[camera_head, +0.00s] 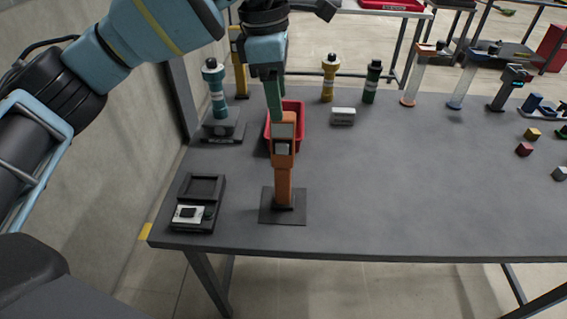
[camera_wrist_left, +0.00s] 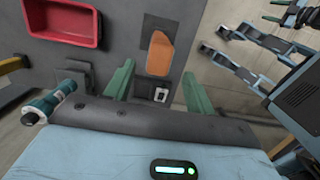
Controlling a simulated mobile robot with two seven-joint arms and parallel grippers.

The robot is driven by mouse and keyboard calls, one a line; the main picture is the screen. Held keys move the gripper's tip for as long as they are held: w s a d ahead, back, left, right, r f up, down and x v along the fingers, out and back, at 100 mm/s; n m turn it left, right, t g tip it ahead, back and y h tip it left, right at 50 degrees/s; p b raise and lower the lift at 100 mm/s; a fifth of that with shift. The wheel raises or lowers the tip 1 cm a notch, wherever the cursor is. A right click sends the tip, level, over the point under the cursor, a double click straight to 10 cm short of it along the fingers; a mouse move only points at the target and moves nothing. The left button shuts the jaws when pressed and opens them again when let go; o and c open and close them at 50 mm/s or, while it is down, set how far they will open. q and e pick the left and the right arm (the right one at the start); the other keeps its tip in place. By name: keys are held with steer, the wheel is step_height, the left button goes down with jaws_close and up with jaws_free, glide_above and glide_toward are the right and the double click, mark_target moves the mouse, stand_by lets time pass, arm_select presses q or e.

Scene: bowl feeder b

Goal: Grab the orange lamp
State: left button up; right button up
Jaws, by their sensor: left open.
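The orange lamp (camera_head: 284,180) stands upright on a dark square plate (camera_head: 268,213) near the table's front left. In the left wrist view the lamp (camera_wrist_left: 160,52) shows between two green fingers. My left gripper (camera_head: 274,108) comes down from above at the lamp's upper end. Its fingers are apart; the left wrist view shows the gripper (camera_wrist_left: 156,70) with a gap on both sides of the lamp. I cannot tell how far down the fingertips reach beside it.
A red bin (camera_head: 296,108) stands behind the lamp. A teal lamp (camera_head: 216,92) is left of it; yellow (camera_head: 328,78) and dark green (camera_head: 371,82) lamps stand at the back. A dark tray with a white device (camera_head: 188,214) lies front left. The table's middle is clear.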

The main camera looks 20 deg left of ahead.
arm_select(q)
steer(key=shift+w+f, duration=0.15)
steer(key=shift+f, duration=0.2)
steer(key=shift+d+f, duration=0.1)
steer(key=shift+f, duration=0.15)
steer(key=shift+d+f, duration=0.2)
steer(key=shift+f, duration=0.9)
steer(key=shift+d+f, duration=0.15)
steer(key=shift+f, duration=0.95)
steer(key=shift+c, duration=0.4)
jaws_close()
